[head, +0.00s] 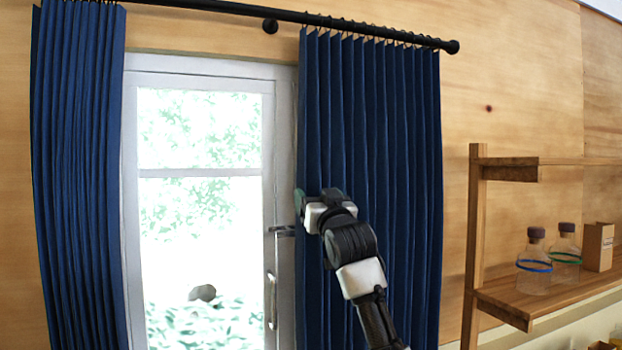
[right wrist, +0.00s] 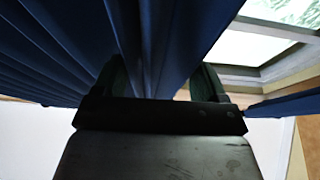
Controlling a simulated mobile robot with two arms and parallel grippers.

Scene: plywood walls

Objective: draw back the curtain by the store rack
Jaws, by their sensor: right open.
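The right blue curtain (head: 400,150) hangs in pleats from the black rod (head: 350,22), beside the wooden store rack (head: 476,220). It covers the wall right of the window and its left edge lies near the window frame's right side. My right gripper (head: 300,200) is at the curtain's left edge, at about mid-height. In the right wrist view its two dark fingers (right wrist: 158,85) stand apart, with folds of the blue curtain (right wrist: 140,40) between and beyond them. The fingers are open. Whether they touch the cloth I cannot tell. My left gripper is not in view.
A second blue curtain (head: 80,170) hangs bunched left of the white-framed window (head: 200,180), which has a handle (head: 271,300). The rack at the right holds two glass bottles (head: 534,270) and a small box (head: 598,247). The space before the window is clear.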

